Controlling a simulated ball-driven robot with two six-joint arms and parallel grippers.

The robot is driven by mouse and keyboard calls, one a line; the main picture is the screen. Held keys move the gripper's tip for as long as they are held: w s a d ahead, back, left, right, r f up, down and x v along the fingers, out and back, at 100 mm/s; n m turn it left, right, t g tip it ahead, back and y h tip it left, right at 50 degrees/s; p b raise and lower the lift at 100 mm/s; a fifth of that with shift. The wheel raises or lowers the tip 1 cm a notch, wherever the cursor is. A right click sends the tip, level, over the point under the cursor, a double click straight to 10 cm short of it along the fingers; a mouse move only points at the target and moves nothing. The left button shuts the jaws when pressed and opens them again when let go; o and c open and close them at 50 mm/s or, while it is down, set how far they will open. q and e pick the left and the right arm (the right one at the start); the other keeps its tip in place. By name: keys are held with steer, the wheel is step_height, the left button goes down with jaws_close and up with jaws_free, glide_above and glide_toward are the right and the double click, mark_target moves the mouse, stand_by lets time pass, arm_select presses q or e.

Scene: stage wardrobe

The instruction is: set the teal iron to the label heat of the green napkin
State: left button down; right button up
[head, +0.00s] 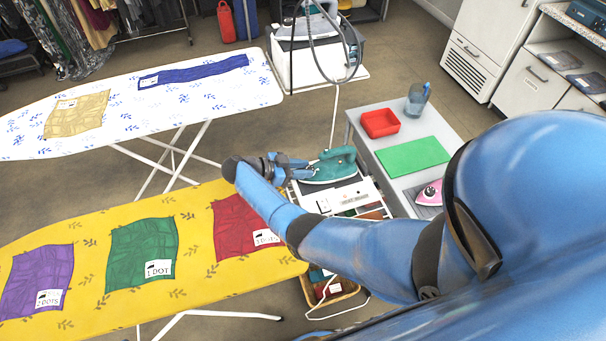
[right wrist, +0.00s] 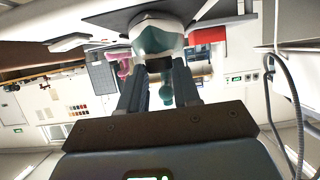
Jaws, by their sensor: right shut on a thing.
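The green napkin (head: 142,252) lies flat on the yellow ironing board, between a purple napkin (head: 38,280) and a red napkin (head: 240,226). Its white label (head: 158,269) reads "1 DOT". In the right wrist view the iron (right wrist: 158,37) is just ahead of the fingers. The exact part held and the heat setting cannot be read. My left gripper is not in view.
A grey table (head: 372,150) holds a red tray (head: 380,123), a green mat (head: 413,155), a cup (head: 417,98) and a pink iron (head: 431,192). A white board (head: 110,85) with two cloths stands behind. Another iron station (head: 315,60) is at the back.

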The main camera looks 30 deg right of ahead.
steer(key=b, duration=0.1)
steer(key=m+g, duration=0.1)
steer(key=m+g+b, duration=0.1)
steer(key=shift+w+d+f+y+b, duration=0.1)
steer(key=shift+w+f+y+b, duration=0.15)
steer(key=shift+y+b, duration=0.05)
steer(key=shift+r+g, duration=0.1)
steer(key=shift+g, duration=0.2)
steer(key=shift+w+r+m+g+y, duration=0.15)
steer(key=shift+m+g+y, duration=0.25)
steer(key=shift+m+g, duration=0.15)
steer(key=shift+w+d+f+m+g+y+b, duration=0.15)
steer(key=shift+f+m+g+y+b, duration=0.25)
steer(key=shift+m+b, duration=0.35)
arm_select(q)
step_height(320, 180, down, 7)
steer(key=b, duration=0.1)
steer(key=shift+b, duration=0.3)
arm_select(e)
steer(key=shift+r+m+g, duration=0.25)
steer(key=shift+m+g, duration=0.05)
steer(key=shift+g, duration=0.15)
steer(key=shift+y, duration=0.3)
steer(key=o, duration=1.1)
steer(key=shift+r, duration=0.1)
